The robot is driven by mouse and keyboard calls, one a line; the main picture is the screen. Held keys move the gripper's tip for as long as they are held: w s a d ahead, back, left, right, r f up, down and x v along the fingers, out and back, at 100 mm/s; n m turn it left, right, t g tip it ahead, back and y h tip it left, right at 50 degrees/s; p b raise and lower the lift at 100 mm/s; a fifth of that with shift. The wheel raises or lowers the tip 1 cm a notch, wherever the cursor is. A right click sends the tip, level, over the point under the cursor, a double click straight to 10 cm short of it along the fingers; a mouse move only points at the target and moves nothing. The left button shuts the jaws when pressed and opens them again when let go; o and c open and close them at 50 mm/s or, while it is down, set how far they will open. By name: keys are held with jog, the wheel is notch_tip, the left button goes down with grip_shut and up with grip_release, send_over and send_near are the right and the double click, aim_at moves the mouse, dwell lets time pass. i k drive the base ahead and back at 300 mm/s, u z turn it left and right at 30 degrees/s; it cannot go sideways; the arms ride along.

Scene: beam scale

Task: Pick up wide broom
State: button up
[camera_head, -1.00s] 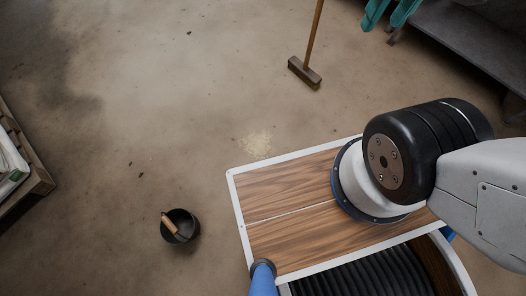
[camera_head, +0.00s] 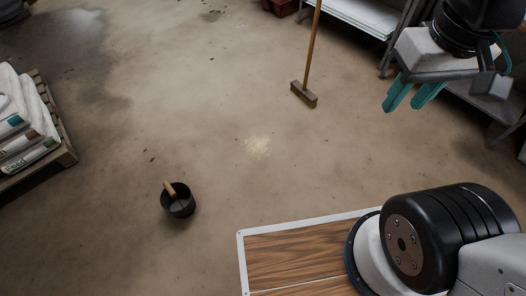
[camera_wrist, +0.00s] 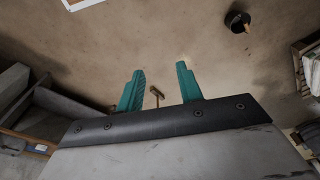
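The wide broom (camera_head: 304,94) stands upright on the floor at the top middle of the head view. Its brown head rests on the ground and its wooden handle rises out of the top of the picture. In the wrist view the broom (camera_wrist: 157,92) looks small and far off, between the two teal fingers. My gripper (camera_head: 414,95) is at the upper right of the head view, up in the air to the right of the broom. It also shows in the wrist view (camera_wrist: 160,84). Its fingers are apart with nothing between them.
A black bucket (camera_head: 179,205) with a wooden-handled tool stands on the floor at left. A pallet with white sacks (camera_head: 22,120) is at the left edge. A pale spill (camera_head: 257,147) lies mid-floor. Metal shelving (camera_head: 478,105) runs along the right. The floor around the broom is open.

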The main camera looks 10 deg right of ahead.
aim_at(300, 90)
jog(key=z, duration=0.5)
jog(key=i, duration=1.7)
jog(key=z, duration=0.35)
jog(key=i, duration=0.9)
jog(key=z, duration=0.35)
